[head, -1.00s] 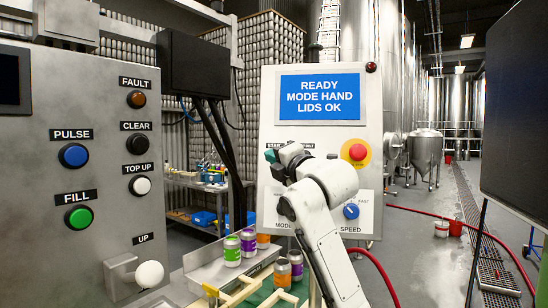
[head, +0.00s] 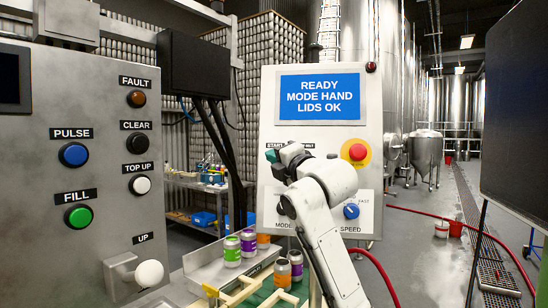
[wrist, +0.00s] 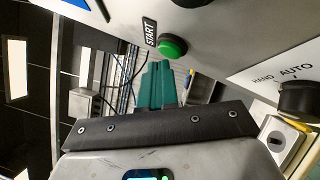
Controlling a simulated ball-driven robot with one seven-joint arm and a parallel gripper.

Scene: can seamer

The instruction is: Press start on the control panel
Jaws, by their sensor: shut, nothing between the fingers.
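The white control panel (head: 372,105) stands in the middle of the head view. Its blue screen (head: 320,96) reads READY, MODE HAND, LIDS OK. In the wrist view the green start button (wrist: 173,47) sits beside its START label (wrist: 150,32). My gripper (wrist: 157,68) has teal fingers, shut together and empty. Their tips show just below the button in the wrist view; I cannot tell whether they touch it. In the head view my gripper (head: 271,156) is in front of the panel's left part, and my arm hides the start button there.
On the panel are a red stop button (head: 357,152) on yellow, a blue speed knob (head: 351,211) and a HAND/AUTO mode knob (wrist: 298,99). A grey panel (head: 60,240) with several buttons stands at left. Several cans (head: 232,251) stand below. A dark screen (head: 515,110) is at right.

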